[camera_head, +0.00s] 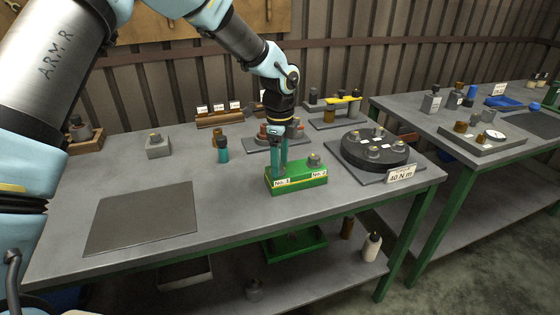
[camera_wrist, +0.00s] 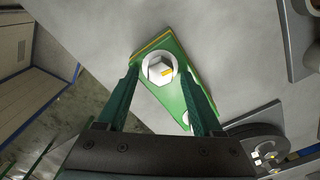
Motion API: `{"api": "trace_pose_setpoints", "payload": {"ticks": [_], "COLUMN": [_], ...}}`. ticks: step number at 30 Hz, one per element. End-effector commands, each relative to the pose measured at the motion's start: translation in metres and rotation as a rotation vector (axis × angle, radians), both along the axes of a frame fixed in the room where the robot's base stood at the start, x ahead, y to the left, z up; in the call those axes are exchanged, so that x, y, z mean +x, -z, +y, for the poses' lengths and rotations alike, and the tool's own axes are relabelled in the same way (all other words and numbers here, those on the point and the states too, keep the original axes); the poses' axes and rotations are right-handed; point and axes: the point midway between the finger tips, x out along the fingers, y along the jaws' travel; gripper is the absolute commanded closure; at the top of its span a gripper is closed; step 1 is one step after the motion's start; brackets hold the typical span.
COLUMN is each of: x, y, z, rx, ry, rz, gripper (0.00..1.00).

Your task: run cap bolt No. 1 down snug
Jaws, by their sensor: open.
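The green block (camera_head: 297,178) stands near the front of the bench, with labels No. 1 on its left and No. 2 on its right. My gripper (camera_head: 279,172) points down over the No. 1 end and hides that bolt in the head view. In the wrist view, cap bolt No. 1 (camera_wrist: 159,68) shows a pale hex head with a yellow mark, on a round seat. My open fingers stand either side of it, apart from the head. Bolt No. 2 (camera_head: 314,160) sits on the right end of the block. Whether bolt No. 1 is seated flush cannot be told.
A round black fixture (camera_head: 375,150) stands on a plate to the right, behind a 40 N m sign (camera_head: 400,175). A dark mat (camera_head: 143,215) lies at front left. The bench between mat and block is clear.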

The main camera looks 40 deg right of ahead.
Motion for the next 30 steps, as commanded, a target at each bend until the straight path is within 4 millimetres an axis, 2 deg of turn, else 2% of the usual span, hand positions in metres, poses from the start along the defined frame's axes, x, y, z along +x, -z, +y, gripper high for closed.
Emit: {"api": "trace_pose_setpoints", "payload": {"ticks": [4, 8, 15, 21, 30], "x": [0.000, 0.001, 0.001, 0.000, 0.000], "y": [-0.004, -0.021, -0.069, -0.098, -0.108], "z": [0.000, -0.001, -0.001, 0.000, 0.000], "rx": [-0.001, -0.004, -0.004, -0.002, 0.000], "ry": [-0.001, -0.002, -0.002, -0.001, 0.000], "rz": [0.000, -0.002, -0.003, -0.001, 0.000], "gripper": [0.32, 0.32, 0.32, 0.32, 0.32]}}
